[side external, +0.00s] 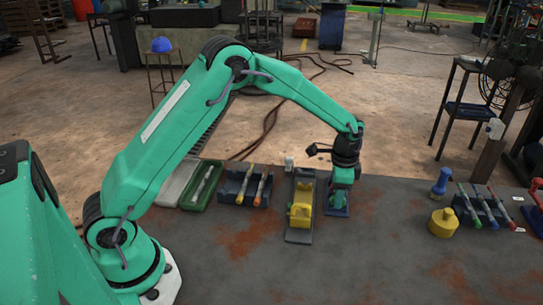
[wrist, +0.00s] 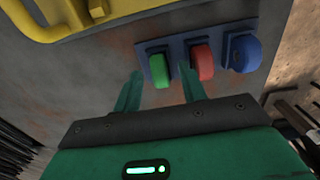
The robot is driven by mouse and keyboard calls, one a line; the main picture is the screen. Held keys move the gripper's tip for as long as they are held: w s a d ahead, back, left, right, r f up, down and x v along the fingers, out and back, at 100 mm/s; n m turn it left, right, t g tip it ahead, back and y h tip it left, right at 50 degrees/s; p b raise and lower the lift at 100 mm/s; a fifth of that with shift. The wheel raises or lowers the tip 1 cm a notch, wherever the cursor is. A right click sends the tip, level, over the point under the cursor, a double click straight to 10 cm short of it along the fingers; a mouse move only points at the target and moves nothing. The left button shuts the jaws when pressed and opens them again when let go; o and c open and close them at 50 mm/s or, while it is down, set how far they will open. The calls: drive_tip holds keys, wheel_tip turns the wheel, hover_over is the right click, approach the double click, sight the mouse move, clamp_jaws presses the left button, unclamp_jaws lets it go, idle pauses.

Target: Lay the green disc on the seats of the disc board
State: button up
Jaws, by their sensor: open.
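The green disc (wrist: 158,71) stands on edge on a blue-grey board (wrist: 176,45) in the wrist view, at the left end of a row with a red disc (wrist: 203,63) and a blue disc (wrist: 241,54). My gripper (wrist: 160,76) is open; its two fingers appear either side of the green disc, the right one overlapping the red disc. I cannot tell whether they touch it. In the side view my gripper (side external: 340,203) points down over the small blue board (side external: 345,212) and hides most of the discs.
A yellow piece (side external: 301,212) on a grey plate stands close left of my gripper; a yellow handle (wrist: 52,22) shows in the wrist view. Left are a blue rack (side external: 232,188) and a green tray (side external: 190,200). Right are a yellow knobbed weight (side external: 443,224) and another rack. The bench front is clear.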

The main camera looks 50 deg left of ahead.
drive_tip(key=shift+r, duration=3.85)
drive_tip(key=shift+s+a+r, duration=0.1)
drive_tip(key=shift+s+r, duration=0.05)
drive_tip(key=shift+r, duration=0.3)
drive_tip(key=s+a+r+n+t, duration=0.3)
drive_tip(key=s+a+r+n, duration=0.1)
drive_tip(key=s+r, duration=0.95)
drive_tip(key=s+a+n+t, duration=0.2)
drive_tip(key=s+n, duration=0.3)
drive_tip(key=s, duration=1.1)
drive_tip(key=shift+a+f+t, duration=0.3)
drive_tip(key=shift+a+f, duration=0.05)
